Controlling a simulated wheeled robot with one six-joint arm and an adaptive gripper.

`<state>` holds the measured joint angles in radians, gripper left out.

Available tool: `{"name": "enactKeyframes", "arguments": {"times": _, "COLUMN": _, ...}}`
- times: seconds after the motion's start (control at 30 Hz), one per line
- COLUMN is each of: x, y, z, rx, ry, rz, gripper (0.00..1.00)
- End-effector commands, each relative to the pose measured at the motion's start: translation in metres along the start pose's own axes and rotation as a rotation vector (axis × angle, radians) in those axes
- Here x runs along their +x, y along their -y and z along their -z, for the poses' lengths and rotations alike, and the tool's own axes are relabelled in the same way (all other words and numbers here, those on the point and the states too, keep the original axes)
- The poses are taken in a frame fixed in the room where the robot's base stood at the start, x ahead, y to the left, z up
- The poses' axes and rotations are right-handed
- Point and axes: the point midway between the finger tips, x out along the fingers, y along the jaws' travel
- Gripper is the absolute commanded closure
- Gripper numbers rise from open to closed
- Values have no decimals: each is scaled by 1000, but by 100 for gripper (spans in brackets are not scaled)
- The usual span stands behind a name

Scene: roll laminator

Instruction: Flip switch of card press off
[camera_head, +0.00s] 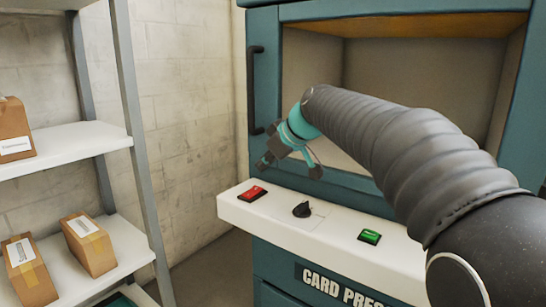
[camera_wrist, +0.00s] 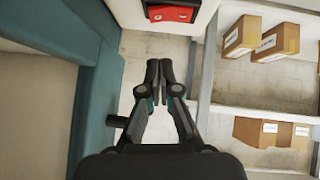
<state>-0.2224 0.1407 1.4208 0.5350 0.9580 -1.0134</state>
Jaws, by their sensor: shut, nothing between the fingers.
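The card press (camera_head: 263,107) is a teal cabinet with a white control panel (camera_head: 325,235) across its front. A red rocker switch (camera_head: 252,193) in a dark frame sits near the panel's left end. It also shows at the top edge of the wrist view (camera_wrist: 172,13), partly cut off. My gripper (camera_head: 313,168) hangs above and behind the panel, apart from the red switch. In the wrist view, its fingers (camera_wrist: 159,72) are together and empty. I cannot tell the switch's position.
A black door handle (camera_head: 255,90) stands beside my gripper. A white shelf (camera_head: 65,145) with cardboard boxes (camera_head: 90,243) is at the left. Bare floor (camera_head: 215,270) separates shelf and press. My arm covers part of the open chamber (camera_head: 420,75).

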Motion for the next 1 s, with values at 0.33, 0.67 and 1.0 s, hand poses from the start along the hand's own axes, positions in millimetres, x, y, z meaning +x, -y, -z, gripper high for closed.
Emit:
{"name": "enactKeyframes", "arguments": {"times": 0.33, "x": 50, "y": 0, "z": -19, "rx": 2, "ry": 1, "rz": 1, "gripper": 100}}
{"name": "enactKeyframes", "arguments": {"times": 0.67, "x": 59, "y": 0, "z": -29, "rx": 0, "ry": 0, "rz": 0, "gripper": 100}}
{"name": "enactKeyframes", "arguments": {"times": 1.0, "x": 63, "y": 6, "z": -25, "rx": 6, "ry": -1, "rz": 23, "gripper": 100}}
